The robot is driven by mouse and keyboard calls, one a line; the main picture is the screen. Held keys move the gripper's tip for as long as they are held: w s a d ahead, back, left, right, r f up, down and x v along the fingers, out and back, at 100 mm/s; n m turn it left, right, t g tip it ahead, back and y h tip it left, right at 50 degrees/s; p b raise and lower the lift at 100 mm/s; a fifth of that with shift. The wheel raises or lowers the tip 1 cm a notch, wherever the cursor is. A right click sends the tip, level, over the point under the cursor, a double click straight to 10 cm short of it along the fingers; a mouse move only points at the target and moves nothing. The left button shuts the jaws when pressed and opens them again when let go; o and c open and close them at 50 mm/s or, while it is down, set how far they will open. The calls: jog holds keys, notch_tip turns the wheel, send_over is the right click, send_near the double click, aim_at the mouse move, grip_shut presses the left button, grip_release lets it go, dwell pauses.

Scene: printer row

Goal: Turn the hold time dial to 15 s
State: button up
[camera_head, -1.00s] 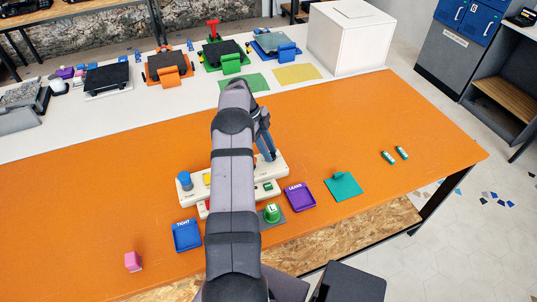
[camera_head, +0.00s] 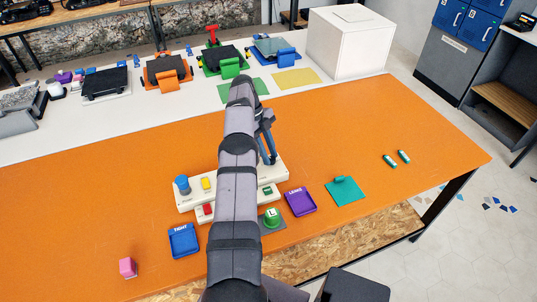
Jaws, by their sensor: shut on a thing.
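A white control panel (camera_head: 187,203) stands on the orange table, partly hidden behind my arm.
A teal mat (camera_head: 345,191) and a pink block (camera_head: 128,268) lie apart. The table's right side is mostly clear.

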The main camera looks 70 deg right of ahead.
dwell(0.7)
jog(key=o, duration=1)
jog(key=shift+o, duration=0.2)
jog(key=shift+r, duration=0.1)
jog(key=shift+r, duration=0.45)
notch_tip(320, 180, up, 9)
jog(key=p, duration=0.7)
